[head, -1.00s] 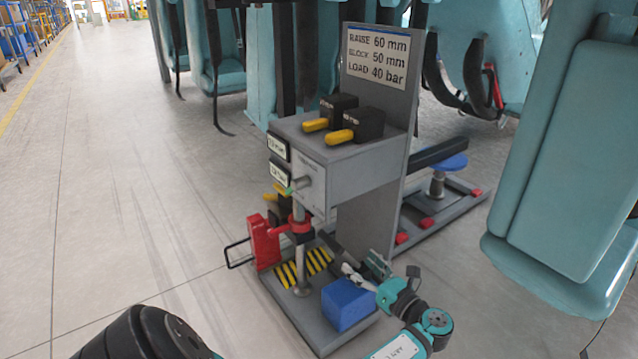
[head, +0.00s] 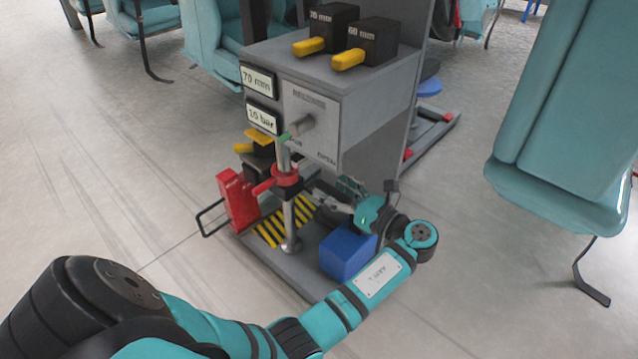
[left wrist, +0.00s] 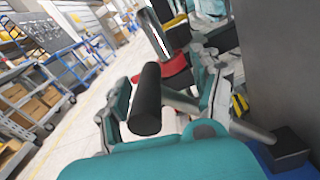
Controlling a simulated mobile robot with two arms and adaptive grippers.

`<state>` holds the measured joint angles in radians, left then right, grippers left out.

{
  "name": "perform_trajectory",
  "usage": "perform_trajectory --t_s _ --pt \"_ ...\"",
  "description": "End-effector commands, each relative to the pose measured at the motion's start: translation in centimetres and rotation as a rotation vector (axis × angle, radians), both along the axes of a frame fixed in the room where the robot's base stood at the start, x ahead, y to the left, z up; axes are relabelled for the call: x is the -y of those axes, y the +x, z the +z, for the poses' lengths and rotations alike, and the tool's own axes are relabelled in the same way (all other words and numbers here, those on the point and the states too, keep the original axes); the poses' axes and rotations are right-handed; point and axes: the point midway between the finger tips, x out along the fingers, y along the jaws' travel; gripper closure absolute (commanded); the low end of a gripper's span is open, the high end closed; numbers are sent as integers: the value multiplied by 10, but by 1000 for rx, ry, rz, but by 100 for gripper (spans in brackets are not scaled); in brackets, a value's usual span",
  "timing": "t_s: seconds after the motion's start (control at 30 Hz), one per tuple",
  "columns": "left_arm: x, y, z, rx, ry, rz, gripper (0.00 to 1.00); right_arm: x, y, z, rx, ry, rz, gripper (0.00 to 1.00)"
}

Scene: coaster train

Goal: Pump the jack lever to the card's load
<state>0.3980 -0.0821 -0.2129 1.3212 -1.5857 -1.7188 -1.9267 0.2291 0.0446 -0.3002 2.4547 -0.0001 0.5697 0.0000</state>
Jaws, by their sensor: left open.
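The red jack (head: 240,200) stands left on the grey base, its red arm reaching a red collar on a grey upright rod (head: 289,215). I cannot tell for sure which part is the lever. My left gripper (head: 335,196) is open, close to the right of the rod and collar, with nothing visibly held. The displays read 70 mm (head: 257,79) and 10 bar (head: 262,116). The card is out of view now. My right gripper is not visible.
A blue block (head: 347,254) sits on the base under my left gripper. Two black blocks with yellow handles (head: 333,33) lie on the grey cabinet. Teal seats (head: 560,110) stand right. The left floor is clear.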

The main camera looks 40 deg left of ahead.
Motion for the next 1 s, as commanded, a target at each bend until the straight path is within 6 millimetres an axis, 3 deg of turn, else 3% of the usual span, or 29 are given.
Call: perform_trajectory --t_s 0.37,0.87,1.0 --pt "3 0 1 1 0 1 34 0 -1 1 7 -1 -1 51" --pt "3 0 0 0 0 0 97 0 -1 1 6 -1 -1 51" --pt "3 0 0 -2 1 -1 100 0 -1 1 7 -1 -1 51"
